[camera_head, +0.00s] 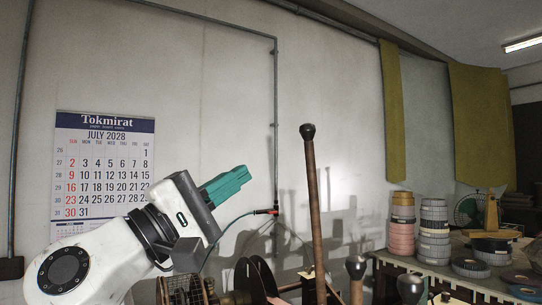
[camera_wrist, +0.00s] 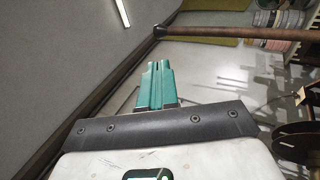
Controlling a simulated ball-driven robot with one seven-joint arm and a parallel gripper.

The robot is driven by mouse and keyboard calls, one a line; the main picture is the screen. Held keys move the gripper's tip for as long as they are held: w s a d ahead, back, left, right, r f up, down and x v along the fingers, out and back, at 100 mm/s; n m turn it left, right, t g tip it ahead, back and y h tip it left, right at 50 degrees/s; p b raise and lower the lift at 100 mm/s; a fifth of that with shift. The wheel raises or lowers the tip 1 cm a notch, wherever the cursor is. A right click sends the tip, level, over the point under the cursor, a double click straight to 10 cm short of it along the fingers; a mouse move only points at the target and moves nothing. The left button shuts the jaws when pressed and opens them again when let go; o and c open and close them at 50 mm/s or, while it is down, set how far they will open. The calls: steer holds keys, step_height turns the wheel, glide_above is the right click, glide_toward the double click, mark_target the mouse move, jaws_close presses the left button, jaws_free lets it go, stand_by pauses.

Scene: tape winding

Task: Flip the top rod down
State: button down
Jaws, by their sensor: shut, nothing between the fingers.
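The top rod (camera_head: 313,205) is a long brown wooden rod with a dark knob (camera_head: 307,131) at its upper end. In the head view it stands nearly upright, right of the centre. My gripper (camera_head: 247,172), with teal fingers, is to the left of the rod and apart from it, pointing up and to the right. Its fingers are together with nothing between them. In the wrist view the rod (camera_wrist: 225,32) runs across the top, beyond the fingertips of my gripper (camera_wrist: 159,66). The rod's lower end is hidden at the bottom of the head view.
Dark reels (camera_head: 262,275) are below my gripper. A table at the right carries stacked tape rolls (camera_head: 433,230). A calendar (camera_head: 103,170) hangs on the wall. The space above my gripper is clear.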

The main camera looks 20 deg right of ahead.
mark_target(303, 134)
steer(key=p+x, duration=0.3)
steer(key=x, duration=1)
steer(key=shift+d+r+p, duration=0.1)
steer(key=shift+d+p, duration=0.1)
steer(key=shift+p, duration=0.1)
